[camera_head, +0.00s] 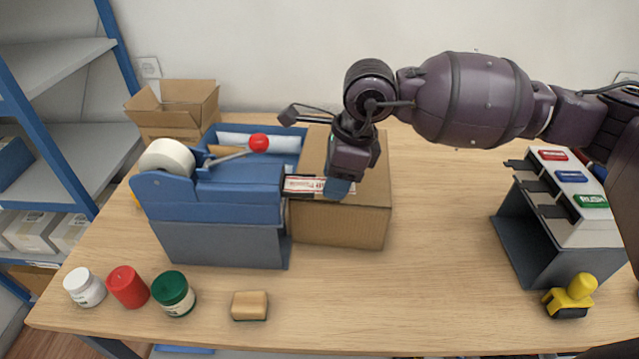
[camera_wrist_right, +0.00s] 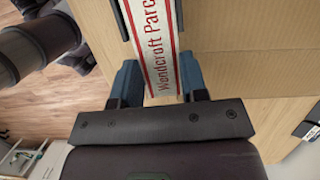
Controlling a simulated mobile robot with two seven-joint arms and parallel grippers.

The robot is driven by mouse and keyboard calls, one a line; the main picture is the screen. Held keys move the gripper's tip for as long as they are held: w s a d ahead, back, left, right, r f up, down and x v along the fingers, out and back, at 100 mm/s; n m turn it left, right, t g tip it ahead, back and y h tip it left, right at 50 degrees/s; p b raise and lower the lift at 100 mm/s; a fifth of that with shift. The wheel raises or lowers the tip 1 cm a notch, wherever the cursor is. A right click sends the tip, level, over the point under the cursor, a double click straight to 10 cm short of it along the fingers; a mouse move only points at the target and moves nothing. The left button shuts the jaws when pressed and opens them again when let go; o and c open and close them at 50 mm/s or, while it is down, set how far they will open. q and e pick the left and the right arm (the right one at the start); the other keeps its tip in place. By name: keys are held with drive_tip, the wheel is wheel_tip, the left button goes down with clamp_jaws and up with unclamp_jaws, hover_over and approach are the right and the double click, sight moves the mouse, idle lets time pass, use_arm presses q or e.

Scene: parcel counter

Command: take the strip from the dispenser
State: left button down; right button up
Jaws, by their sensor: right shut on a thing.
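The blue tape dispenser (camera_head: 215,205) stands on the left of the counter, with a white roll (camera_head: 167,158) and a lever with a red knob (camera_head: 259,143). A white strip with red edges and red print (camera_head: 303,184) sticks out of its right end. My right gripper (camera_head: 338,188) is at the strip's free end and shut on it, in front of the cardboard box. In the right wrist view the printed strip (camera_wrist_right: 150,40) runs down between the blue fingertips (camera_wrist_right: 158,85). Whether the strip is still joined inside the dispenser is hidden. My left gripper is not in view.
A closed cardboard box (camera_head: 340,222) stands just right of the dispenser; an open box (camera_head: 180,105) is behind. Jars (camera_head: 127,287) and a sponge (camera_head: 250,305) lie in front. A rack (camera_head: 545,245) and yellow stamp (camera_head: 572,297) stand right. The front middle is clear.

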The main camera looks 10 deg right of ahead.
drive_tip(key=shift+p+v, duration=0.45)
drive_tip(key=shift+v, duration=0.85)
drive_tip(key=shift+s+d+r, duration=0.1)
drive_tip(key=shift+d+r, duration=0.1)
drive_tip(key=shift+d, duration=0.05)
drive_tip(key=a+p+v, duration=0.2)
drive_tip(key=p+v, duration=0.3)
drive_tip(key=v, duration=0.3)
drive_tip(key=shift+w+r, duration=0.3)
drive_tip(key=shift+r, duration=0.2)
drive_tip(key=shift+d, duration=0.1)
